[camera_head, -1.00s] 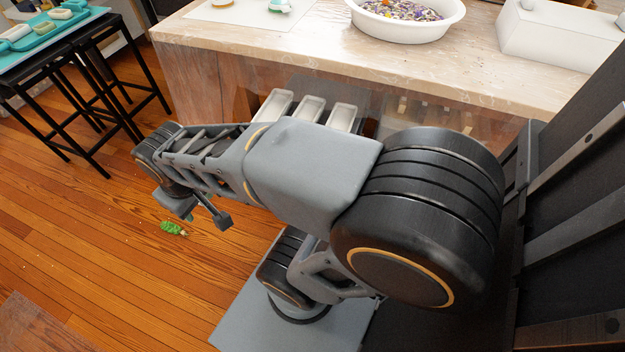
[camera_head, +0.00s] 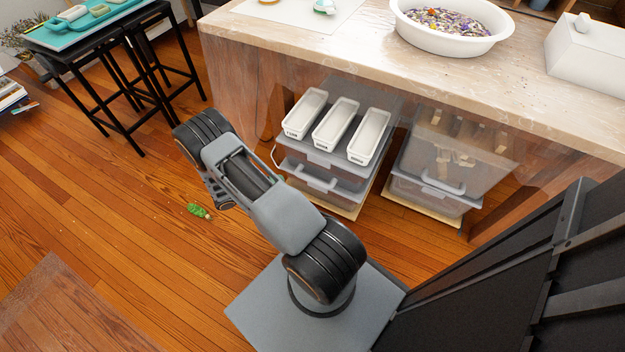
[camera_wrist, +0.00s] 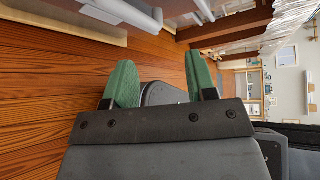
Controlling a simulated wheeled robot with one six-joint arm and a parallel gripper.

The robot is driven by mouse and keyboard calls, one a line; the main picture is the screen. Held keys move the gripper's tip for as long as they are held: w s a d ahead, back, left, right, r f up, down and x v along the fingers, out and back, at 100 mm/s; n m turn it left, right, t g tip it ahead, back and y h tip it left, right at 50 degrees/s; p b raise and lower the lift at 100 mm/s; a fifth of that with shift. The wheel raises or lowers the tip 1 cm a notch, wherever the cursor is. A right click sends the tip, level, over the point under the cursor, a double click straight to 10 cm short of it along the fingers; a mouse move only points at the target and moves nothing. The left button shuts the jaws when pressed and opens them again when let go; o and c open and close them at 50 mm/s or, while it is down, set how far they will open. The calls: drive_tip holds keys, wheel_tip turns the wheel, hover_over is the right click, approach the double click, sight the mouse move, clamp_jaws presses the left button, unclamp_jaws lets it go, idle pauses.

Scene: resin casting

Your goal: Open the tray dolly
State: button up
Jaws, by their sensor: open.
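Under the table, a stack of clear drawers with grey handles (camera_head: 312,181) stands on a thin wooden base and carries three white trays (camera_head: 335,122). To its right stands a clear bin with a grey handle (camera_head: 443,186), with wooden pieces inside, also on a wooden base. I cannot tell for certain which is the tray dolly; the stack with trays fits best. In the wrist view, my gripper (camera_wrist: 160,72) is open and empty, its two green fingers apart. A pale wooden base edge (camera_wrist: 62,22) and a grey bar (camera_wrist: 128,12) show at the top left, apart from the fingers.
The stone-topped table (camera_head: 330,55) overhangs the bins and carries a white bowl (camera_head: 450,45) of coloured bits. Black stools (camera_head: 125,75) stand at the upper left. The floor there is mostly clear.

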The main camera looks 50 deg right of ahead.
sight(313, 181)
wheel_tip(313, 181, down, 8)
drive_tip(key=s+d+n+t+h, duration=0.2)
drive_tip(key=n, duration=0.5)
drive_tip(key=b+x, duration=0.2)
drive_tip(key=x, duration=1.1)
drive_tip(key=shift+c, duration=0.3)
clamp_jaws()
